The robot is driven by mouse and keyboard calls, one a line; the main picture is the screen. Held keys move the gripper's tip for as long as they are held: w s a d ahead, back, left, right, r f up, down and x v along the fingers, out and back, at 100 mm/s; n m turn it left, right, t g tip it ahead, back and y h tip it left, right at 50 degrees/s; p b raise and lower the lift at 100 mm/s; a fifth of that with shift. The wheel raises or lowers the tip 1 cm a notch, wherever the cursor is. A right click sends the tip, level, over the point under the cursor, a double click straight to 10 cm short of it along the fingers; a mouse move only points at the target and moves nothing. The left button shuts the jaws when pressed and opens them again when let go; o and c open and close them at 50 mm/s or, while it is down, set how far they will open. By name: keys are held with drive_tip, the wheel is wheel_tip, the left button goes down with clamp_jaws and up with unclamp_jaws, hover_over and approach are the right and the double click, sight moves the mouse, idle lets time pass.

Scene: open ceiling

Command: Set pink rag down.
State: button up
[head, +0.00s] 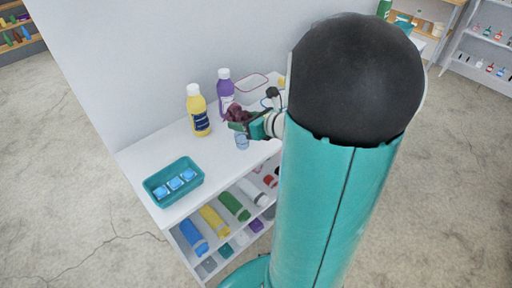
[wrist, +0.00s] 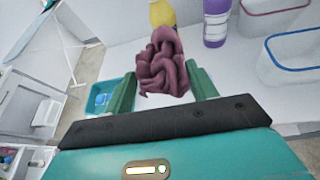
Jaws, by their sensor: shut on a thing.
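The pink rag (wrist: 163,65) is a crumpled, dark pink cloth bunched between the two green fingers of my gripper (wrist: 160,88) in the wrist view. In the head view the rag (head: 235,113) shows small at the end of my gripper (head: 240,124), over the white shelf top (head: 150,150). My gripper is shut on the rag and seems to hold it above the surface. The exact gap beneath it cannot be told.
A yellow bottle (head: 198,112) and a purple bottle (head: 225,92) stand close behind the rag. A small clear bluish cup (head: 242,141) is just below my gripper. A teal tray (head: 158,199) with blue items sits at the front left. White surface is bare between tray and bottles.

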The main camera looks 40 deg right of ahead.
drive_tip(key=s+d+r+m+h, duration=0.1)
drive_tip(key=s+d, duration=0.3)
drive_tip(key=s, duration=0.3)
drive_tip(key=s+d+r+m, duration=0.1)
drive_tip(key=s+d+r, duration=0.1)
drive_tip(key=s+d, duration=0.3)
drive_tip(key=w+f, duration=1.3)
drive_tip(key=shift+a, duration=0.25)
drive_tip(key=shift+f, duration=0.15)
drive_tip(key=shift+f, duration=0.5)
drive_tip(key=o, duration=0.9)
drive_tip(key=shift+o, duration=0.2)
drive_tip(key=shift+r, duration=0.15)
